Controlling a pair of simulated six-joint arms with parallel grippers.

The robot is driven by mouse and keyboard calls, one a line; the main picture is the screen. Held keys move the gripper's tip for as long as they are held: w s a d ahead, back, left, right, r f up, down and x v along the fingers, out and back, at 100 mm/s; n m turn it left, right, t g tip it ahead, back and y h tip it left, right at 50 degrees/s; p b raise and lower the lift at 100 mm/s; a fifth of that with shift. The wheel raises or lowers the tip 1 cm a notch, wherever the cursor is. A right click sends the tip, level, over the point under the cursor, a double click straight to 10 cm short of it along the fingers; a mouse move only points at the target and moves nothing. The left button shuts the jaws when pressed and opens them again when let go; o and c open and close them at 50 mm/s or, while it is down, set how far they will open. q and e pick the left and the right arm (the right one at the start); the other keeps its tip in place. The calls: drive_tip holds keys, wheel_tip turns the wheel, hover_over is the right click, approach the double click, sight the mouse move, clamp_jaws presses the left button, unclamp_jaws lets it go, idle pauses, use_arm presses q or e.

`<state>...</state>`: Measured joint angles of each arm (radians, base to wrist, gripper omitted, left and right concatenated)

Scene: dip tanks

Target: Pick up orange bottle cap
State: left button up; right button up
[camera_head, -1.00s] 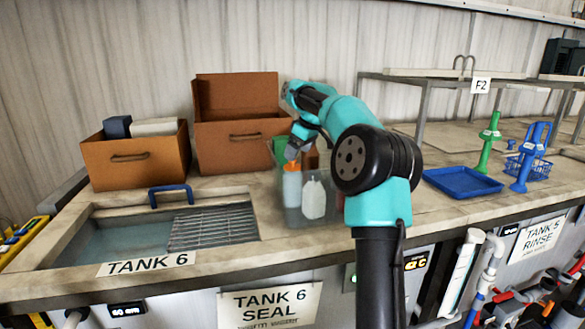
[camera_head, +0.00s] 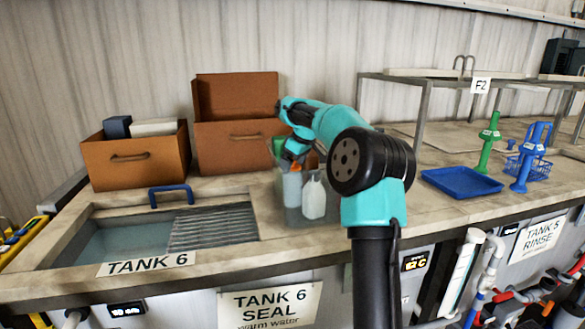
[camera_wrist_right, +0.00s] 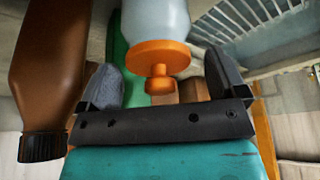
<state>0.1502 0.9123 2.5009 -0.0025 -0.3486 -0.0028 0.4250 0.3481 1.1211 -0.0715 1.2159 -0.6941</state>
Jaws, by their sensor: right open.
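The orange bottle cap (camera_wrist_right: 157,58) sits on a pale translucent bottle (camera_wrist_right: 156,18) in the right wrist view. It has a wide disc and a narrow nozzle. In the head view the bottle (camera_head: 291,189) stands in a clear bin, and the cap (camera_head: 296,167) shows only partly below my gripper. My right gripper (camera_wrist_right: 163,80) is open, with one grey finger on each side of the cap and gaps visible. In the head view the right gripper (camera_head: 293,155) is just above the bottle top. My left gripper is not in view.
A white bottle (camera_head: 314,198) stands right beside the orange-capped one. A brown bottle (camera_wrist_right: 48,70) and a green item (camera_wrist_right: 116,65) are close to the gripper. Brown boxes (camera_head: 135,160) stand behind Tank 6 (camera_head: 125,240). A blue tray (camera_head: 462,182) lies to the right.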

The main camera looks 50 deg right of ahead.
drive_tip(key=shift+c, duration=0.5)
drive_tip(key=c, duration=0.9)
drive_tip(key=shift+o, duration=0.2)
drive_tip(key=shift+r, duration=5)
